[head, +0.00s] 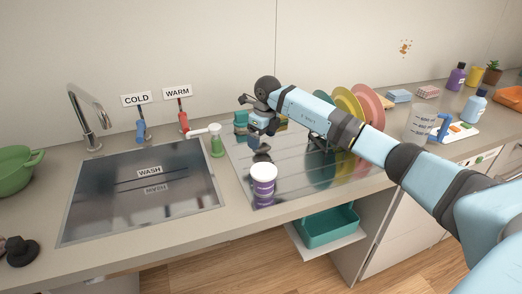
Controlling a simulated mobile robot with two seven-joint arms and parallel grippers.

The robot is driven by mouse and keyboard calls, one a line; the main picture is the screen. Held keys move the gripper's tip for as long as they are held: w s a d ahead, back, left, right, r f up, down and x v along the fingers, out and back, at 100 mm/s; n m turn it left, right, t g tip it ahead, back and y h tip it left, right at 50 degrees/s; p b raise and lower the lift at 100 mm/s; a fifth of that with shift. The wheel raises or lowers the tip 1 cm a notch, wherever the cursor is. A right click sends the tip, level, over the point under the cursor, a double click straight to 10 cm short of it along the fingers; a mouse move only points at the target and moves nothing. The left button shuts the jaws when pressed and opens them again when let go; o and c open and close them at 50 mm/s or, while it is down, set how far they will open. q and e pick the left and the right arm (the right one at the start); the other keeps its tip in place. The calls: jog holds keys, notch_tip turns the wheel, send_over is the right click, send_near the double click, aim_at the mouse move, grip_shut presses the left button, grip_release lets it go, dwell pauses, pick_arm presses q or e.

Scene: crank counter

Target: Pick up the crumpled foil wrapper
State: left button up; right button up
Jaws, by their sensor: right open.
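My right gripper (256,142) hangs from the right arm, pointing down over the shiny metal drainboard (240,180). It is open, and nothing shows held in it. I cannot make out a crumpled foil wrapper for certain. A small dark grey shape shows just below the gripper, and I cannot tell whether it is the wrapper, a fingertip or a reflection. The gripper and arm hide part of the drainboard. My left gripper is not in view.
A purple tub with a white lid (264,184) stands near the drainboard's front edge, close to the gripper. A green bottle (217,146) is to the left. Plates (369,105) stand behind the arm. The sink (110,205) is left. A measuring jug (421,124) is right.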

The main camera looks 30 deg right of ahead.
aim_at(262, 145)
jog(key=f, duration=0.4)
jog(key=shift+w+d+f, duration=0.15)
jog(key=shift+w+f, duration=0.1)
jog(key=shift+w, duration=0.05)
jog(key=c, duration=1)
jog(key=shift+r, duration=0.15)
